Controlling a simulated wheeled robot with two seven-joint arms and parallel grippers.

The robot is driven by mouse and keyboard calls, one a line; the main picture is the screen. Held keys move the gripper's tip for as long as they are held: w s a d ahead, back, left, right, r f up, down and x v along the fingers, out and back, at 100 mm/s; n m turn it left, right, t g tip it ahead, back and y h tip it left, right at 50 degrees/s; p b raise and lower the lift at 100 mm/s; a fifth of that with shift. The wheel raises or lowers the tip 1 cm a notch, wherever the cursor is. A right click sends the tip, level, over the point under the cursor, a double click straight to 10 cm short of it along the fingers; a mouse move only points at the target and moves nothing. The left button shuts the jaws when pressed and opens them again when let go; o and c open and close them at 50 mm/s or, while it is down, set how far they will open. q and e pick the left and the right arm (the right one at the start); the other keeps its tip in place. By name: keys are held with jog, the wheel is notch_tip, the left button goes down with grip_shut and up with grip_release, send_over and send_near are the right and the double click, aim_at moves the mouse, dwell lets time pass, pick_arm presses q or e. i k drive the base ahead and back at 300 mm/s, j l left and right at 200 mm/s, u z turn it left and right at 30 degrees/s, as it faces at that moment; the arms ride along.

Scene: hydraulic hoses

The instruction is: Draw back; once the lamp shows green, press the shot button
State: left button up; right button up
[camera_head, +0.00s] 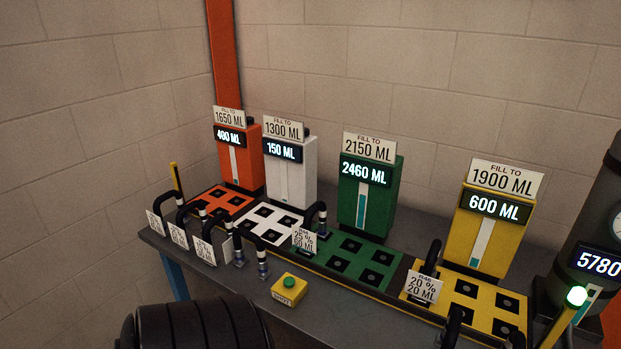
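The shot button is a small yellow box (289,290) with a green top, near the front edge of the bench. The lamp (577,297) on a yellow post at the lower right is lit green. Neither gripper is in view. A black ribbed rounded shape (195,325) fills the bottom left in front of the bench; it may be part of my arm, and I cannot tell which. Nothing covers the button. Short black hoses with white tags stand on the bench, such as one tagged 25 % (304,240) and one tagged 20 % (422,288).
Orange (255,170), white (298,184), green (378,208) and yellow (500,238) tanks read 400, 150, 2460 and 600 ML. A dark cylinder (598,225) reading 5780 stands right. Coloured socket plates lie before the tanks. Bare grey bench (226,282) lies left of the button.

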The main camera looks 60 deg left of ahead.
aim_at(289, 282)
jog(key=u, duration=2.15)
jog(key=i+j+z, duration=0.1)
jog(key=j+z, duration=0.3)
jog(key=j, duration=0.25)
jog(key=j+z, duration=0.35)
jog(key=j, duration=0.35)
jog(key=j+z, duration=0.4)
jog(key=j, duration=0.25)
